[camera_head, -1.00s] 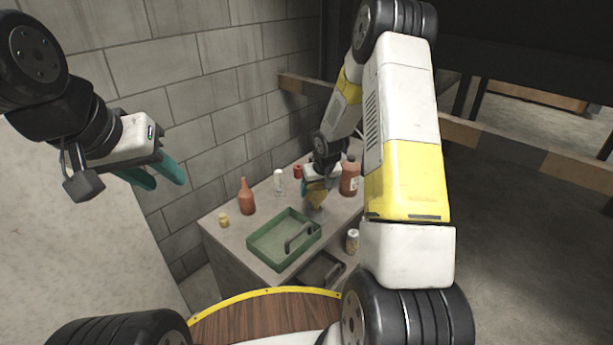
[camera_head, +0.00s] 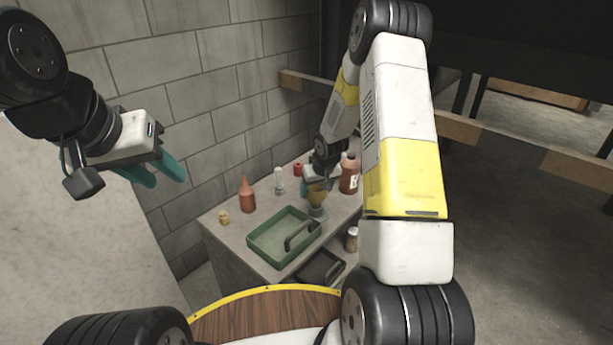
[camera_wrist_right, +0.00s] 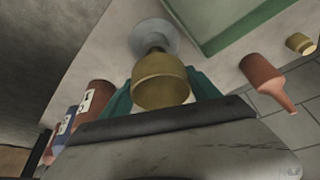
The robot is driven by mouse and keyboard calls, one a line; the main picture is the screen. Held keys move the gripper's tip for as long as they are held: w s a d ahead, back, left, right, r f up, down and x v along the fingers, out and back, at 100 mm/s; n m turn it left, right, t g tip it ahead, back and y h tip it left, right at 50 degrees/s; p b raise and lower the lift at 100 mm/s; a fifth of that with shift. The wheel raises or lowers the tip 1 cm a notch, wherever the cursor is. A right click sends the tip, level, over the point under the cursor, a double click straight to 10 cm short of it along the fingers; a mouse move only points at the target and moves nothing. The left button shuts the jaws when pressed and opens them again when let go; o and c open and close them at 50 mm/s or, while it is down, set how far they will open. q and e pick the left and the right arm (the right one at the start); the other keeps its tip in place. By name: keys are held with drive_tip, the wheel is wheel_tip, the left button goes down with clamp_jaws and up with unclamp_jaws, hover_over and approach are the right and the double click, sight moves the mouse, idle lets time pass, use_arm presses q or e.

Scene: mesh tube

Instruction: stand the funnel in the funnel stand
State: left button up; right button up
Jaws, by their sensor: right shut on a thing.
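The funnel (camera_head: 317,198) is mustard yellow and is held upright by my right gripper (camera_head: 310,190) above the table. In the right wrist view the funnel (camera_wrist_right: 162,82) sits between the teal fingers, wide mouth toward the camera and narrow end away. The grey round funnel stand (camera_wrist_right: 152,36) is right behind the narrow end; it also shows just below the funnel in the head view (camera_head: 318,212). I cannot tell whether the spout is inside the stand. My left gripper (camera_head: 158,176) is open and empty, high at the left, away from the table.
A green tray (camera_head: 262,231) with a dark handle is in front of the stand. An orange-red bottle (camera_head: 247,196), a small yellow jar (camera_head: 223,217), a clear bottle (camera_head: 279,183), a red cap (camera_head: 298,170), a brown bottle (camera_head: 349,176) and a small jar (camera_head: 351,240) stand around it.

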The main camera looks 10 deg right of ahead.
drive_tip(key=shift+f, duration=0.3)
drive_tip(key=o, duration=1.5)
drive_tip(key=s+r+t, duration=0.1)
drive_tip(key=s+r, duration=0.5)
drive_tip(key=r, duration=0.6)
drive_tip(key=s+r, duration=0.6)
drive_tip(key=r, duration=0.7)
drive_tip(key=s+a+r, duration=0.1)
drive_tip(key=s+r, duration=0.2)
drive_tip(key=s, duration=0.4)
drive_tip(key=s+a+r+y, duration=0.1)
drive_tip(key=s+a+r, duration=0.1)
drive_tip(key=s, duration=0.5)
drive_tip(key=s+a+r+m, duration=0.1)
drive_tip(key=s+r, duration=0.3)
drive_tip(key=s, duration=0.3)
drive_tip(key=shift+a+r+t+y, duration=0.2)
drive_tip(key=shift+a+t+y, duration=0.1)
drive_tip(key=shift+a+t, duration=0.1)
